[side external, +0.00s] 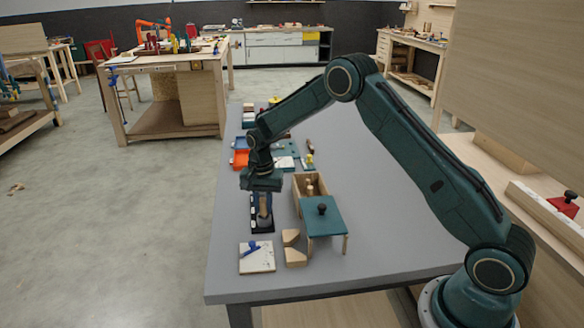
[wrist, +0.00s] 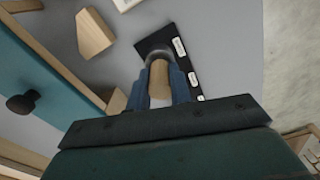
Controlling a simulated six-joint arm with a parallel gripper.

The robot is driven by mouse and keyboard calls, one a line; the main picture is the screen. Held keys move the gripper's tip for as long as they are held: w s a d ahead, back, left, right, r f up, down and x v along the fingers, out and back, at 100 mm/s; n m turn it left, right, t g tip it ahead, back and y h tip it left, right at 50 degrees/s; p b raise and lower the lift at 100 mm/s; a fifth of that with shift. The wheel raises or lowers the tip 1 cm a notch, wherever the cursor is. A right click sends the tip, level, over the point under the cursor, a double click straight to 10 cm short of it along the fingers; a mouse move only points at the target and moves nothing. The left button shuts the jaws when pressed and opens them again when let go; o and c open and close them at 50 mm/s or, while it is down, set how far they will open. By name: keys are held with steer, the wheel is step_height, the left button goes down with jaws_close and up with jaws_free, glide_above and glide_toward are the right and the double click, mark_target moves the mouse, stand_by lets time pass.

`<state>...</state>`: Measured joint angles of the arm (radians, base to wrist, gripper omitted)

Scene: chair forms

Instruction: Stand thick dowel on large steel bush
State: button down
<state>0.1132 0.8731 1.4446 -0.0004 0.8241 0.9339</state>
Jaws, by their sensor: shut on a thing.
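My gripper (side external: 262,212) points down over a black board (side external: 256,227) and is shut on the thick dowel (side external: 263,204). In the wrist view the pale wooden dowel (wrist: 160,80) is between the two blue fingers (wrist: 161,88), its far end toward the board. A grey, rounded steel bush (wrist: 158,54) shows on the black board (wrist: 150,43) right at the dowel's far end. The dowel looks upright and in line with the bush. I cannot tell whether they touch. White labels (wrist: 179,47) run along the board's edge.
A small teal-topped table with a black knob (side external: 322,212) and an open wooden box (side external: 309,184) stand right of my gripper. Wooden blocks (side external: 293,256) and a pale square tile with a blue item (side external: 257,257) lie nearer the front. The grey bench is clear at front right.

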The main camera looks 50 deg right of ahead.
steer(key=shift+f, duration=0.75)
stand_by(0.9)
steer(key=c, duration=0.6)
jaws_free()
steer(key=shift+r, duration=0.15)
steer(key=shift+r, duration=3.4)
